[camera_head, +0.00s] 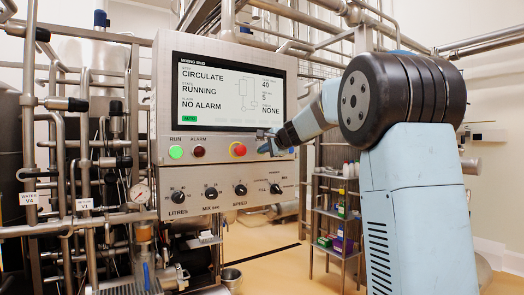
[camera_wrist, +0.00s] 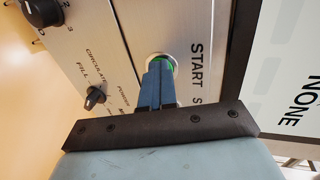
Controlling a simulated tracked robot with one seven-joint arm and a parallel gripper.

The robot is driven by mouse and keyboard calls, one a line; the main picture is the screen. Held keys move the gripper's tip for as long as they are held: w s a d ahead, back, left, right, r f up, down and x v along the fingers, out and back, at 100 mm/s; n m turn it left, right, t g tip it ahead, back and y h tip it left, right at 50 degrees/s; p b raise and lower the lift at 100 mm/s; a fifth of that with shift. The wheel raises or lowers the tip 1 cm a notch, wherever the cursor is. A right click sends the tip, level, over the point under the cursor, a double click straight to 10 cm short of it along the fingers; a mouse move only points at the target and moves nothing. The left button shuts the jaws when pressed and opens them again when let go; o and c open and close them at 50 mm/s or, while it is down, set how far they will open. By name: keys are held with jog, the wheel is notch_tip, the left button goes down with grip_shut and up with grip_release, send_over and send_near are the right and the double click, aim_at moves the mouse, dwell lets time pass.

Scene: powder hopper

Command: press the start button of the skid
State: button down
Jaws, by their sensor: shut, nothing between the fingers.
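The green start button (camera_wrist: 170,61) sits in a pale ring under the word START in the wrist view. My gripper (camera_wrist: 159,70) is shut and empty, with its blue fingertips over the button and hiding most of it. Whether the tips touch it or stop just short, I cannot tell. In the head view my gripper (camera_head: 266,143) is at the right part of the skid's control panel (camera_head: 220,175) and hides the button. The panel's screen (camera_head: 228,92) reads CIRCULATE, RUNNING and NO ALARM. The RUN lamp (camera_head: 176,152) is bright green; the ALARM lamp (camera_head: 198,152) is dark red.
A red emergency stop (camera_head: 238,149) on yellow is close left of my gripper. A selector knob (camera_wrist: 96,97) marked FILL and CIRCULATE is near my fingers. Pipes and valves (camera_head: 85,150) crowd the left. A shelf (camera_head: 336,215) with bottles stands behind my arm.

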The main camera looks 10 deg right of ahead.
jog(key=f+v, duration=0.1)
jog(key=v, duration=1.2)
jog(key=shift+s+d, duration=0.2)
jog(key=shift+s, duration=0.3)
jog(key=s+a+f+n+g+h, duration=0.1)
jog(key=s+f+n, duration=0.3)
jog(key=s+f, duration=0.4)
jog(key=s+a+f+n+g+h, duration=0.2)
jog(key=s+f+n+g, duration=0.2)
jog(key=s+f, duration=0.5)
jog(key=s+a+f+n+g+h, duration=0.1)
jog(key=s+f+n, duration=0.5)
jog(key=s, duration=1.5)
notch_tip(320, 180, down, 3)
jog(key=shift+a+f+g+h, duration=0.3)
jog(key=shift+a+g, duration=0.45)
jog(key=shift+g, duration=0.35)
